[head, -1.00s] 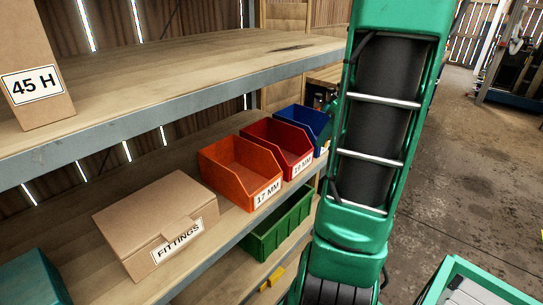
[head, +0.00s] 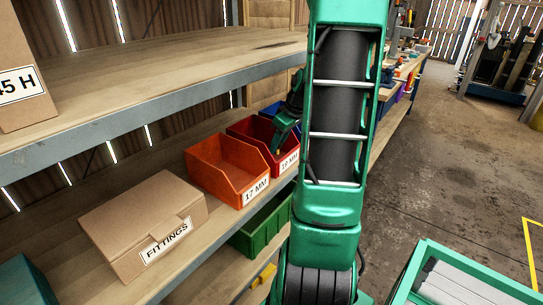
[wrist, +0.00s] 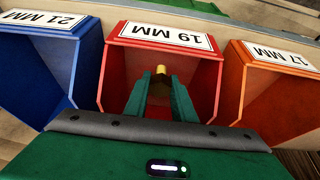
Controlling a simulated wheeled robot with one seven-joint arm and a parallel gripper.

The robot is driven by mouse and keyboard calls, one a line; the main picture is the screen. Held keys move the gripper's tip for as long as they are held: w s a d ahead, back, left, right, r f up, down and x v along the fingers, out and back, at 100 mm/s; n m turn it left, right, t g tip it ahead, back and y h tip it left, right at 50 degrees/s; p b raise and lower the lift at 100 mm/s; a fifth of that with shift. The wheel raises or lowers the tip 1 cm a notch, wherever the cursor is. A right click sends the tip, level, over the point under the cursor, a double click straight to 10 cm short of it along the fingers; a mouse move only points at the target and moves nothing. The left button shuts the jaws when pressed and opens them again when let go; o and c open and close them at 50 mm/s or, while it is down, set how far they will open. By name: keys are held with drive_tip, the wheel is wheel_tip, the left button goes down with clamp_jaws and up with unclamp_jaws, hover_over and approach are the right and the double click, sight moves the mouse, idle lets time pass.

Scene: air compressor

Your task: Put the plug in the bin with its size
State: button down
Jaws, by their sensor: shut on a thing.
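A small brass-yellow plug (wrist: 160,71) shows between my fingertips in the wrist view; most of it is hidden and no size can be read on it. My gripper (wrist: 161,88) is shut on it, over the red bin marked 19 MM (wrist: 165,35). In the head view my gripper (head: 281,142) is at the red bin (head: 250,127), by its right side. The orange bin marked 17 MM (head: 228,163) stands to the left, and the blue bin (head: 270,109) stands behind, partly hidden. In the wrist view the blue bin's label (wrist: 40,19) reads 21 MM.
A cardboard box marked FITTINGS (head: 146,215) sits left of the bins on the same shelf. The upper shelf (head: 140,108) runs above it. A green bin (head: 262,228) is below. A workbench (head: 392,110) stands behind my arm. Open floor (head: 450,160) lies to the right.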

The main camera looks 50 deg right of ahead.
sight(277, 154)
drive_tip(key=shift+f, duration=1.75)
drive_tip(key=shift+f, duration=0.1)
drive_tip(key=c, duration=1.5)
unclamp_jaws()
drive_tip(key=v, duration=1.2)
drive_tip(key=s+a+m+g, duration=0.1)
drive_tip(key=s+a+m, duration=0.1)
drive_tip(key=s+a, duration=0.3)
drive_tip(key=s+a+f+m+g, duration=0.1)
drive_tip(key=s+a, duration=0.4)
drive_tip(key=a, duration=0.5)
drive_tip(key=s+a+f+m+g, duration=0.1)
drive_tip(key=s+a+m+g, duration=0.1)
drive_tip(key=s+a+m, duration=0.2)
drive_tip(key=shift+s+a+g, duration=0.15)
drive_tip(key=shift+s+a, duration=0.15)
drive_tip(key=shift+a, duration=0.35)
drive_tip(key=shift+s+a+g, duration=0.1)
drive_tip(key=shift+s+a, duration=0.25)
drive_tip(key=shift+a, duration=0.25)
drive_tip(key=shift+s+a+g, duration=0.15)
drive_tip(key=shift+s+a, duration=0.15)
drive_tip(key=shift+a, duration=0.35)
